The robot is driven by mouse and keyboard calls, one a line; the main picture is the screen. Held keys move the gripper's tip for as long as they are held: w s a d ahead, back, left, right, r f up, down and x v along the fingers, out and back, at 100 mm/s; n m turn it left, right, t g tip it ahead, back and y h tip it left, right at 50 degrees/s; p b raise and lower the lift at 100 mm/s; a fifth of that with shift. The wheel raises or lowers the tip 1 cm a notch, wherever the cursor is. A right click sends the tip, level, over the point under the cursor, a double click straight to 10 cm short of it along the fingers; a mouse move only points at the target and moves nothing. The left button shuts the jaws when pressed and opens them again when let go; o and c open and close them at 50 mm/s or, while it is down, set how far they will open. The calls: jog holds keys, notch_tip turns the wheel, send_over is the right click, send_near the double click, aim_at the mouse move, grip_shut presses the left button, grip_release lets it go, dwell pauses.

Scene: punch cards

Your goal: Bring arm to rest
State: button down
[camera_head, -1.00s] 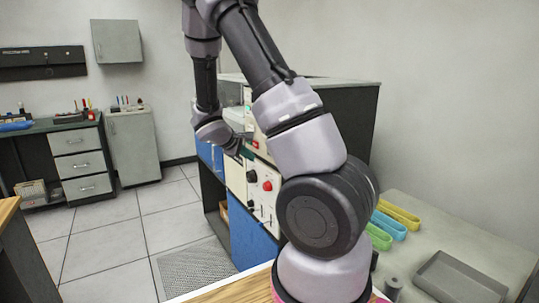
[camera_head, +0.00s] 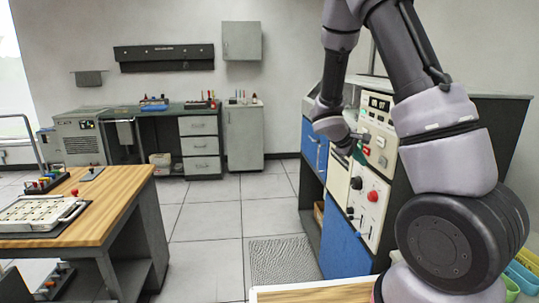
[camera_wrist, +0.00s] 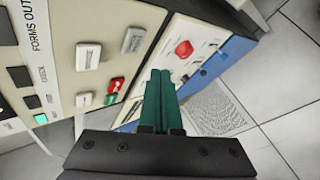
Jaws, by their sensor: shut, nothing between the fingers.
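My gripper (camera_wrist: 157,85) shows in the wrist view with its two green fingers together and nothing between them. In the head view my gripper (camera_head: 361,152) is small and partly hidden by my wrist, in front of the cream machine panel (camera_head: 374,182). My arm is raised and bent, with the forearm hanging down at the machine's left side. In the wrist view the panel shows a red button (camera_wrist: 184,49), a red and green switch pair and several grey switches. I cannot tell whether the fingertips touch the panel.
A wooden-topped table (camera_head: 115,195) with a white tray (camera_head: 38,214) stands at the left. A dark workbench (camera_head: 165,113) and a grey cabinet (camera_head: 244,135) stand at the back wall. The tiled floor (camera_head: 206,250) between is clear, apart from a grey mat (camera_head: 284,262).

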jog(key=s+a+r+m+t+y, duration=0.1)
jog(key=s+a+r+m+y, duration=0.4)
jog(key=s+r, duration=0.7)
jog(key=s+a+r+m+t+y, duration=0.2)
jog(key=s+a+r+m+y, duration=0.3)
jog(key=s+a+r, duration=0.3)
jog(key=s+r, duration=0.4)
jog(key=s, duration=0.1)
jog(key=shift+a+m+y, duration=0.3)
